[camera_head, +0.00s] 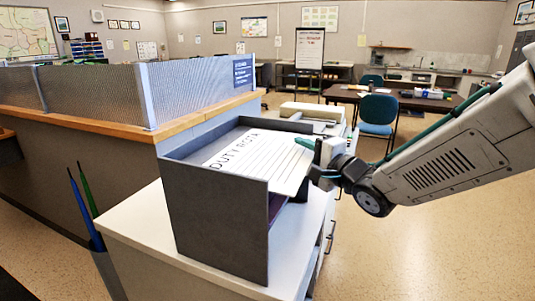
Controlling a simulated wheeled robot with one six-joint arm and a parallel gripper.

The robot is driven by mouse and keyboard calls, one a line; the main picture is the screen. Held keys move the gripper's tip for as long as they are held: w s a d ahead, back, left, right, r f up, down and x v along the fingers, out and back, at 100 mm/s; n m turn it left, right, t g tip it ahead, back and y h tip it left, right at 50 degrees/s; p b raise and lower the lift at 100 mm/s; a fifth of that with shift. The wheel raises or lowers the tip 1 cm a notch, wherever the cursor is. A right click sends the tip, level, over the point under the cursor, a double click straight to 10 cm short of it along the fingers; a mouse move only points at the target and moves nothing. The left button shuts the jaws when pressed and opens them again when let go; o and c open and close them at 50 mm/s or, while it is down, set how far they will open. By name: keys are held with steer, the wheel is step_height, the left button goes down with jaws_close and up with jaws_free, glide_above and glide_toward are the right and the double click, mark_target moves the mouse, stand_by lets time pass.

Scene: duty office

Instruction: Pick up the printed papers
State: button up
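The printed papers (258,160) lie as a white sheet headed "DUTY ROSTA", with ruled lines, in the top of a dark grey desk tray (215,222). Their right edge reaches out past the tray's open side. My gripper (314,161) is at that right edge. Its two teal-tipped fingers look spread apart, one above and one below the level of the sheet's edge. I cannot tell whether they touch the paper. The papers still rest in the tray. The exact gap between the fingers is partly hidden by the gripper itself.
The tray stands on a white cabinet (150,222) beside a counter with a wood ledge (185,122) and mesh screen (200,88). A beige machine (302,111) is behind the tray. A bin (108,272) stands front left. Open floor (430,250) lies to the right.

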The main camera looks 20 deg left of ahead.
steer(key=shift+c, duration=0.3)
jaws_close()
